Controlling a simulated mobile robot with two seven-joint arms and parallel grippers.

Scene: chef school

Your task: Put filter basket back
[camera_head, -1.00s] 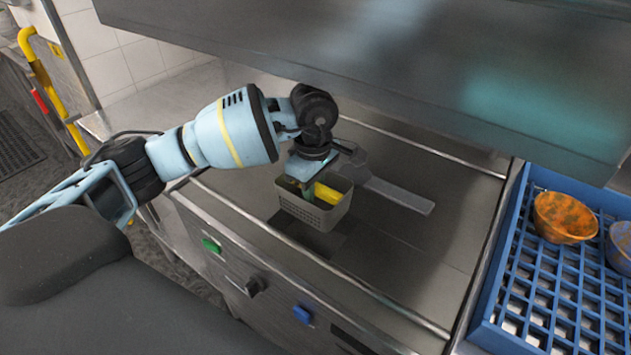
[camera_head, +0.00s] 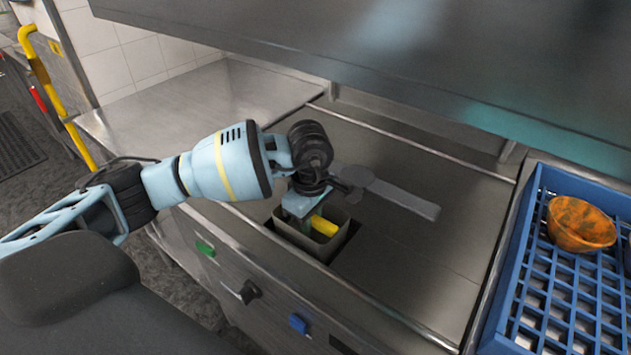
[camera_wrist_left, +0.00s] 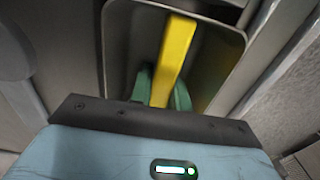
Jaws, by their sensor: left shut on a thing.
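The filter basket is a grey box with a yellow handle bar (camera_head: 325,225) across it. Its rim (camera_head: 349,236) shows in the head view, and most of its body is sunk in the dark square opening (camera_head: 350,250) in the steel counter. My left gripper (camera_head: 303,212) reaches down into the basket and is shut on the yellow handle. In the left wrist view the green fingertips (camera_wrist_left: 160,92) sit on both sides of the yellow bar (camera_wrist_left: 178,45), inside the grey basket walls (camera_wrist_left: 225,60). The basket's underside is hidden. My right gripper is not in view.
A flat grey long-handled piece (camera_head: 400,197) lies on the counter behind the basket. A blue rack (camera_head: 515,300) with an orange bowl (camera_head: 580,224) stands at the right. A large steel hood (camera_head: 400,60) hangs over the back. Knobs line the counter front.

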